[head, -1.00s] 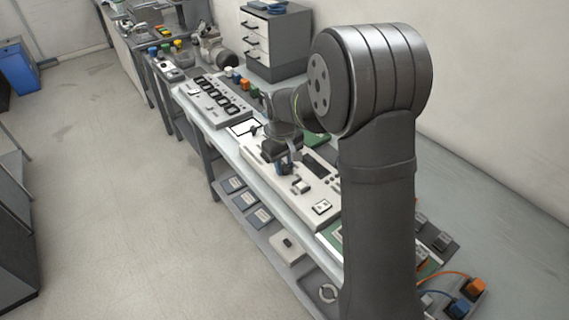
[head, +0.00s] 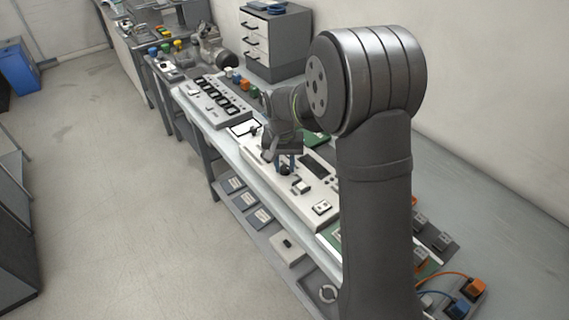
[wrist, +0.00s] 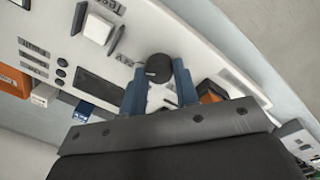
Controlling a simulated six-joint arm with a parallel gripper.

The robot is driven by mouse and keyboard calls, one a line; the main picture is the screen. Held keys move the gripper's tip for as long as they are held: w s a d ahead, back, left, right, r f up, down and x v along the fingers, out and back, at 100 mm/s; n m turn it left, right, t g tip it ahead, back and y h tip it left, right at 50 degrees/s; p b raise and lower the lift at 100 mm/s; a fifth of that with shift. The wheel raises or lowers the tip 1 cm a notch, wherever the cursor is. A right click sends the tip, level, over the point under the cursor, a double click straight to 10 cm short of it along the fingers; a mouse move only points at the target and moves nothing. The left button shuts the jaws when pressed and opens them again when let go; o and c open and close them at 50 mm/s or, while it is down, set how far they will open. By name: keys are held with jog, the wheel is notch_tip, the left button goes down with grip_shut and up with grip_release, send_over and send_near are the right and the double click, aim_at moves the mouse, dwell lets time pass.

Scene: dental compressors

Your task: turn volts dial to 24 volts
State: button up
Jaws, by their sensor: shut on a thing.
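The white control panel (head: 262,166) lies on the bench and also fills the upper part of the wrist view (wrist: 205,40). A round dark dial (wrist: 158,68) stands on it between the tips of my gripper's blue fingers (wrist: 160,78). My gripper (head: 286,163) points down at the panel and is shut on the dial. In the head view the dial (head: 285,171) shows as a small dark spot under the fingers. Its pointer and any volt marks cannot be read.
A white rocker switch (wrist: 97,28), a dark display (wrist: 98,90) and several small round buttons sit near the dial. An orange block (wrist: 211,91) is close to the right finger. A grey box with black switches (head: 213,97) stands farther along the bench.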

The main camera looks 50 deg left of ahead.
dwell(0.5)
jog(key=o, duration=1)
jog(key=r, duration=1.7)
jog(key=shift+s+a+r, duration=0.25)
jog(key=shift+s+a, duration=0.05)
jog(key=shift+s, duration=0.05)
jog(key=shift+f, duration=0.1)
jog(key=f, duration=1.7)
jog(key=shift+w+d+f, duration=0.15)
jog(key=shift+w+d, duration=0.15)
jog(key=shift+w, duration=0.05)
